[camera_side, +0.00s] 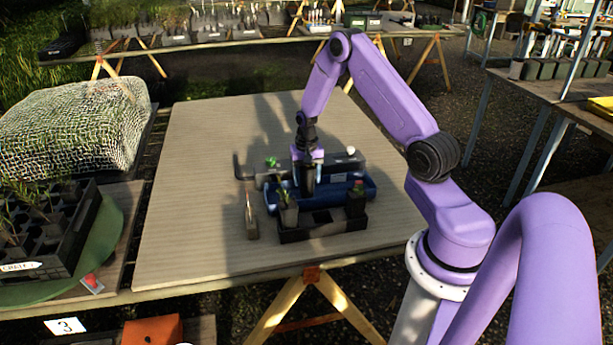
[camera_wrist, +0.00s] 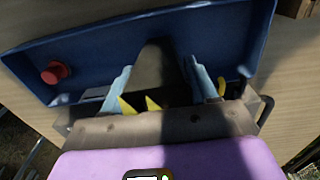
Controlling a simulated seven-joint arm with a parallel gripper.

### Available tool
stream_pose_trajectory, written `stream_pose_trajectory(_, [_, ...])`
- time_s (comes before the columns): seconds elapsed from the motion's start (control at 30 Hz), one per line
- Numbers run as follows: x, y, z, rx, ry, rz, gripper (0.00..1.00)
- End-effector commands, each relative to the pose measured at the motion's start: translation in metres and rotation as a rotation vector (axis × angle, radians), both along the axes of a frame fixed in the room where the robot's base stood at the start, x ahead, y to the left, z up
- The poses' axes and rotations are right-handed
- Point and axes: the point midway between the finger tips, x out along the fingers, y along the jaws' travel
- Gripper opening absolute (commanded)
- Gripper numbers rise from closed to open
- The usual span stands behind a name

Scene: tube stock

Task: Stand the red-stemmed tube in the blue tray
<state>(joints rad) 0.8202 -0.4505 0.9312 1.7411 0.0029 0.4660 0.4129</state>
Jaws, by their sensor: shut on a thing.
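My gripper (camera_side: 308,165) points down over the blue tray (camera_side: 371,187), at its left-middle part. It is shut on a dark tapered tube (camera_side: 308,182). In the wrist view the pale blue fingers of my gripper (camera_wrist: 160,82) lie on both sides of this dark tube (camera_wrist: 153,62), with the blue tray (camera_wrist: 95,38) around and behind it. I cannot make out the held tube's stem colour. I also cannot tell whether its foot touches the tray floor. A round red thing (camera_wrist: 55,73) shows at the tray's left in the wrist view.
The board's left side is clear.

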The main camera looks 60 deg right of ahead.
Motion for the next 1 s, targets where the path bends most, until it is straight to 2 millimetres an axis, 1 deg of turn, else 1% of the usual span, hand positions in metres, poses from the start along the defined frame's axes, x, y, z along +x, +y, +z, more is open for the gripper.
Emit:
stream_pose_trajectory(0.6, [0.0003, 0.0001, -0.0058, 0.000, 0.000, 0.001, 0.22])
stream_pose_trajectory(0.63, [0.0003, 0.0001, -0.0057, 0.000, 0.000, 0.001, 0.64])
stream_pose_trajectory(0.67, [0.0004, 0.0001, -0.0056, -0.001, -0.001, 0.001, 0.74])
stream_pose_trajectory(0.7, [0.0004, 0.0001, -0.0056, -0.001, -0.001, 0.001, 0.87])
stream_pose_trajectory(1.0, [-0.0001, 0.0001, -0.0054, 0.000, 0.000, 0.000, 0.87])
